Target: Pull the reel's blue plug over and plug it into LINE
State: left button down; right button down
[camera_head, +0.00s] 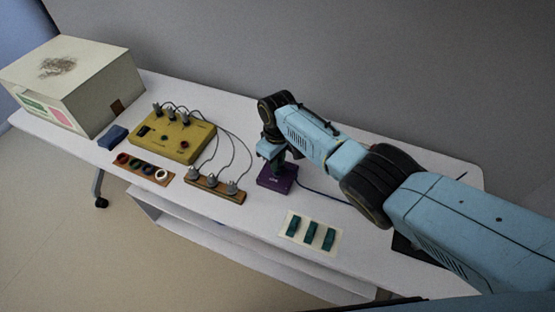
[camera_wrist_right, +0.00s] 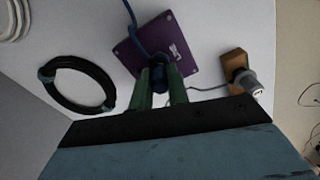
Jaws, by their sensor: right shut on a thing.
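The purple LINE box (camera_head: 276,181) stands on the white table near the middle in the head view, with a small white marking on it. It also shows in the right wrist view (camera_wrist_right: 183,50). My right gripper (camera_wrist_right: 160,88) is shut on the blue plug (camera_wrist_right: 158,72), directly over the purple box. A blue cord (camera_wrist_right: 134,22) runs up from the plug. Whether the plug is seated or just above the box I cannot tell. In the head view a dark cord (camera_head: 322,195) runs right from the box, under my arm. I cannot make out the reel.
A black coil with teal ties (camera_wrist_right: 78,84) lies beside the box. A wooden strip with grey plugs (camera_head: 216,187) stands left of it, wired to a yellow box (camera_head: 172,137). A card with teal blocks (camera_head: 311,232) lies in front. A large pale box (camera_head: 75,85) is far left.

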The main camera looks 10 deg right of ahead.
jog(key=shift+f+b, duration=0.5)
jog(key=shift+f, duration=0.15)
jog(key=c, duration=1.3)
grip_release()
jog(key=shift+r, duration=0.2)
jog(key=shift+r+p, duration=3.7)
jog(key=shift+p, duration=0.15)
jog(key=shift+f, duration=0.1)
